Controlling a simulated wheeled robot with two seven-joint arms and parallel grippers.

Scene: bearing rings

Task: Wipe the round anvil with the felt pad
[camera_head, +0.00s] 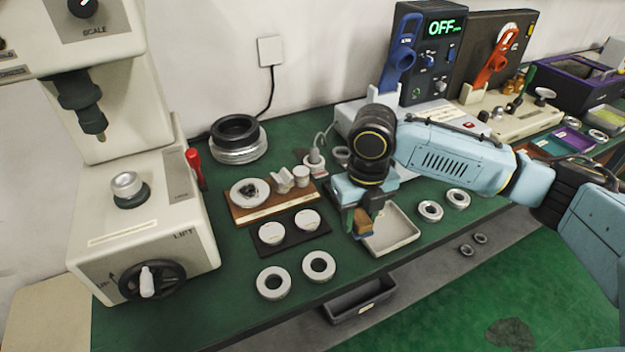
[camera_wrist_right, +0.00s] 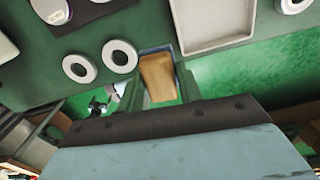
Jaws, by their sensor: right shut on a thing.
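The round anvil (camera_head: 126,184) is a short silver cylinder on a dark base, on the lower ledge of the grey hardness tester at left. My right gripper (camera_head: 362,222) points down over the left edge of a shallow tray, well to the right of the anvil. It is shut on a tan-brown block, which looks like the felt pad (camera_wrist_right: 158,77); the block shows between the fingers in the wrist view. The anvil is not in the wrist view. My left gripper is not in view.
The tester's head (camera_head: 82,100) hangs above the anvil, with a red-handled tool (camera_head: 195,168) beside it. A wooden stand (camera_head: 283,205), a black mat (camera_head: 268,245) with two discs and two bearing rings (camera_head: 319,266) lie between gripper and tester. The tray (camera_head: 397,240) looks empty.

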